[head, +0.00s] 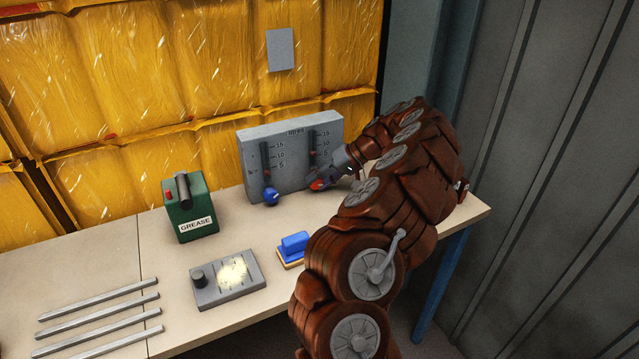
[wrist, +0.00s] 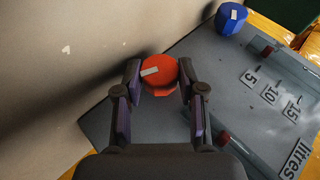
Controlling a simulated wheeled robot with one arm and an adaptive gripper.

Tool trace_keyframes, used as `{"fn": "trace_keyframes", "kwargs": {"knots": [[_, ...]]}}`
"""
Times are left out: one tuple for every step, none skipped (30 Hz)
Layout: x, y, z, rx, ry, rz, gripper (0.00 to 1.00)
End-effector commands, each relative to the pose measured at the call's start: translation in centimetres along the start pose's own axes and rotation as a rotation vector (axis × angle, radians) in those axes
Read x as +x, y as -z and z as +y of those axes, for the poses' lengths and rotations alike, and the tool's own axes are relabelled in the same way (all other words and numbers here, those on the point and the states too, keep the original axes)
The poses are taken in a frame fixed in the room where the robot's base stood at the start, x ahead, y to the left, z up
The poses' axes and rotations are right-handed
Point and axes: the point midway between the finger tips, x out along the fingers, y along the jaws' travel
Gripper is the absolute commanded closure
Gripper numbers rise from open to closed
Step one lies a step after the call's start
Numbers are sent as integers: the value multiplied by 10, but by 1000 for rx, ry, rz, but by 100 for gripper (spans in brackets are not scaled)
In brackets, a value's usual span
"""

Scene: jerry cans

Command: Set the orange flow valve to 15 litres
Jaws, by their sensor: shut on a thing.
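A grey gauge panel (head: 288,182) stands on the bench against the yellow wall, with two slots marked 5, 10 and 15. The orange valve knob (wrist: 160,72) is at the panel's lower edge, between my gripper's fingers (wrist: 159,80). My gripper (head: 322,182) is shut on this knob, one finger on each side. A red marker (wrist: 222,138) shows in the slot by the orange knob. The wrist view hides that slot's own numbers behind the fingers.
A blue knob (head: 271,196) sits below the left slot. A green grease can (head: 189,211), a grey box with a dial (head: 228,281), a blue-handled block (head: 294,246) and several metal bars (head: 97,312) lie on the bench (head: 112,255). The bench front between them has free room.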

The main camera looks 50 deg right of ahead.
Motion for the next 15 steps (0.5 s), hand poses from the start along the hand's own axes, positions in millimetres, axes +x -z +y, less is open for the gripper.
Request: {"fn": "trace_keyframes", "kwargs": {"knots": [[0,1,1,2,2,5,95],[0,1,0,2,4,5,95],[0,1,0,3,6,5,95],[0,1,0,4,7,5,95],[0,1,0,4,8,5,95],[-1,1,0,4,9,5,95],[-1,1,0,4,9,5,95],[-1,1,0,4,9,5,95],[-1,2,0,4,9,5,95],[-1,2,0,4,9,5,95],[-1,2,0,4,9,5,95],[-1,2,0,4,9,5,95],[-1,2,0,4,9,5,95],[-1,2,0,4,9,5,95],[-1,2,0,4,9,5,59]]}}
